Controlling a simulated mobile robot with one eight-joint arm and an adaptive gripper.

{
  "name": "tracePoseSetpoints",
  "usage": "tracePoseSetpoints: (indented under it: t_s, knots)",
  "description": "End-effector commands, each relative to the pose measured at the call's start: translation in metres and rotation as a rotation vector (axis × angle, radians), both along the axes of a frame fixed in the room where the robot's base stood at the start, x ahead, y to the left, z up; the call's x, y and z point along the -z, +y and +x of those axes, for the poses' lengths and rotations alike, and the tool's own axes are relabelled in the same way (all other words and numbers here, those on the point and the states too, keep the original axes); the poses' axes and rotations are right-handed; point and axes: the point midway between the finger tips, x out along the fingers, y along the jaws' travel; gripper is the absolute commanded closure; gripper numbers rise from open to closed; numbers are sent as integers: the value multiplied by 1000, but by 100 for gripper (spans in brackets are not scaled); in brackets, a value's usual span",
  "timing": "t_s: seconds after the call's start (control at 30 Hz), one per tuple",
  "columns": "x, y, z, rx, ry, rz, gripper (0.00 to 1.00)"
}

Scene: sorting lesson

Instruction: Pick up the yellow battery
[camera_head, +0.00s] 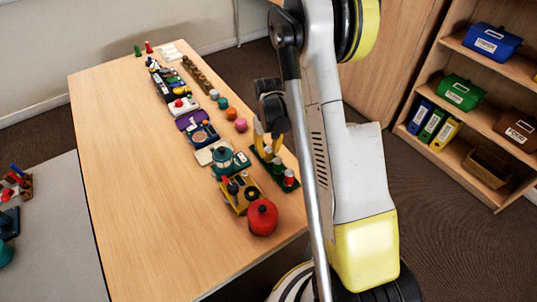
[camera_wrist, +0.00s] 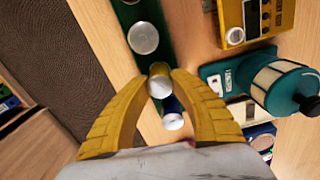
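The yellow battery (camera_wrist: 159,77) is a short cylinder with a silver top, in the middle of the wrist view. It stands in line between two other silver-topped batteries on a green holder. My gripper (camera_wrist: 161,74) is above the holder, with one yellow finger on each side of the yellow battery; both fingertips appear to touch it. In the head view, my gripper (camera_head: 267,142) reaches down at the holder's far end. The green holder (camera_head: 283,186) lies near the table's right edge. The fingers and arm hide the yellow battery there.
A silver-topped battery (camera_wrist: 143,38) and a dark blue one (camera_wrist: 173,115) stand close to the fingers. A teal lantern-like object (camera_wrist: 284,88) and a yellow box (camera_wrist: 253,22) are on the right. A red pot (camera_head: 263,217) stands near the holder. The table's left half (camera_head: 130,190) is clear.

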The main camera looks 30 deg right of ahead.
Motion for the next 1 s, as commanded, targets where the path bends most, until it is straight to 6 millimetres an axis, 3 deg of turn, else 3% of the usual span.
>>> tracePoseSetpoints:
  t_s: [0.47, 0.77, 1.0]
  knots:
    - [-4, 0, 0, 0, -1, 0, 100]
    - [-48, 0, 0, 0, -1, 0, 100]
    - [-79, -43, -40, 6, -1, 0, 100]
